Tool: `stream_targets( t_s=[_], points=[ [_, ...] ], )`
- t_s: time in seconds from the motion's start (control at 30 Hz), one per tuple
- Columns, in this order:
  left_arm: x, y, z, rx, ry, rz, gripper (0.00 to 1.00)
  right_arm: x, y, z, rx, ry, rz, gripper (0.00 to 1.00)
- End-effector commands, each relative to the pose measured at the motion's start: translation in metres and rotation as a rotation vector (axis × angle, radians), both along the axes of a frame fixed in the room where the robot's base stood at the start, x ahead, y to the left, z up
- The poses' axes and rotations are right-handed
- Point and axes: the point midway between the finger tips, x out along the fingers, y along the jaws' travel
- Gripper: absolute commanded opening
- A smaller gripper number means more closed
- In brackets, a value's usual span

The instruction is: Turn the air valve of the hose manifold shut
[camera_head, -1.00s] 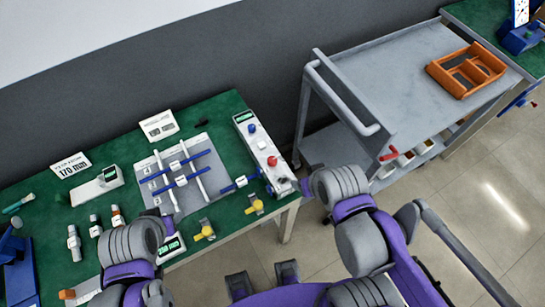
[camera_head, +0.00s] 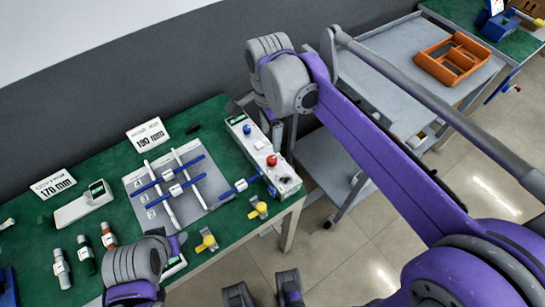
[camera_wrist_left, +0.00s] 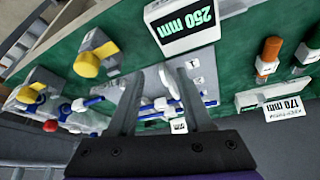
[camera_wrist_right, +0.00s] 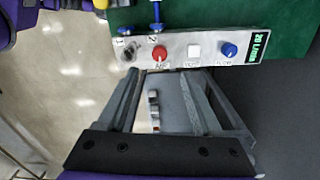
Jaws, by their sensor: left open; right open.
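A long pale box (camera_head: 262,155) on the green table's right side carries a red knob (camera_head: 272,160), a blue knob (camera_head: 247,129) and a small display; I take it for the hose manifold. The right wrist view shows the red knob (camera_wrist_right: 159,54) with a label, a white button (camera_wrist_right: 194,51), a blue knob (camera_wrist_right: 229,50) and the display. I take the red knob for the air valve. My right gripper (camera_head: 274,130) is open and empty beside the box; its fingertips (camera_wrist_right: 163,76) are apart from the knobs. My left gripper (camera_wrist_left: 158,70) is open and empty above the table's front.
A grey board (camera_head: 203,203) with blue and white rods lies left of the box. Two yellow-knobbed parts (camera_head: 207,242) stand near the front edge. A grey trolley (camera_head: 395,45) with an orange tray (camera_head: 455,58) stands right of the table, across a gap.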

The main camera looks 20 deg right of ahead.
Motion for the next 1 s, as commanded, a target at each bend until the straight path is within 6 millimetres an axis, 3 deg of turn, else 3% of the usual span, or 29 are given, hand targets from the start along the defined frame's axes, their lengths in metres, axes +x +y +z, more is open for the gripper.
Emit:
stream_targets(
  t_s=[0.3,0.5,0.93,1.0],
  points=[
    [-0.001,0.000,-0.008,0.000,0.003,0.000,0.50,-0.001,-0.001,-0.060,0.000,-0.002,0.001,0.67],
    [-0.002,0.000,-0.011,0.000,0.004,0.000,0.50,-0.002,-0.001,-0.088,0.000,-0.002,0.002,0.67],
    [-0.002,0.000,-0.012,0.000,0.004,0.000,0.50,-0.003,-0.001,-0.098,0.001,-0.003,0.002,0.67],
    [-0.002,0.000,-0.012,0.000,0.004,0.000,0.50,-0.003,-0.001,-0.098,0.001,-0.003,0.002,0.56]
  ],
)
